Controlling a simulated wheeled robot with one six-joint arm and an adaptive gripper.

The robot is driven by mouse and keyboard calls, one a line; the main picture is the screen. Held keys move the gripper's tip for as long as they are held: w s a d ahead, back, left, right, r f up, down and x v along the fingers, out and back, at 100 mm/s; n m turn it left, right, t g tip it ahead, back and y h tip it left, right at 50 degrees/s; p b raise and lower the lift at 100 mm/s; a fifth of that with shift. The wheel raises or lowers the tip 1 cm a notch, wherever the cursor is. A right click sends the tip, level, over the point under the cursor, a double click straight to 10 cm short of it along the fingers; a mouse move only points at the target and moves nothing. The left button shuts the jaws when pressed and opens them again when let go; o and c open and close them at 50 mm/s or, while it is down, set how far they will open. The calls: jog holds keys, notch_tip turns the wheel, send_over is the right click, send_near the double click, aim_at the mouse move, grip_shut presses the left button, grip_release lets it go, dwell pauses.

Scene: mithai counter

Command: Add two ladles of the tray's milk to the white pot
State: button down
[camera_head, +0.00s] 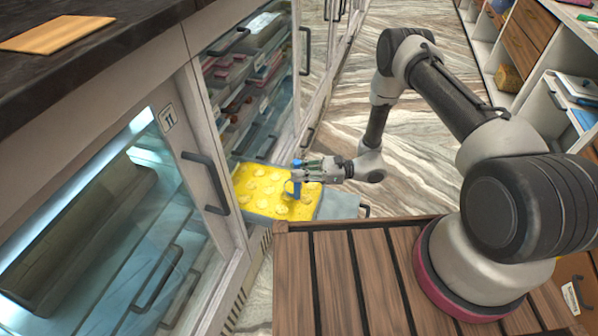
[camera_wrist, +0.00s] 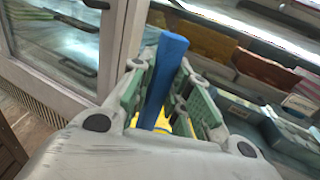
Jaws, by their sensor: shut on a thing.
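My gripper (camera_head: 300,175) is shut on a blue handle (camera_head: 297,189), which I take to be the ladle's. In the wrist view the blue handle (camera_wrist: 165,75) stands between the two fingers. The ladle's bowl is not visible. The gripper is over the right part of a tray (camera_head: 265,214) of yellow milk with several pale round pieces in it. A little yellow shows below the fingers in the wrist view. Whether the ladle touches the milk I cannot tell. The white pot is not in view.
A glass-fronted counter (camera_head: 215,190) with handles stands left of the tray, with stocked shelves behind glass above it. A wooden board (camera_head: 58,34) lies on the dark countertop. Open marbled floor (camera_head: 430,130) lies beyond the tray. Shelves and drawers line the right side.

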aim_at(299, 161)
jog(key=shift+r, duration=0.1)
jog(key=shift+r, duration=1.95)
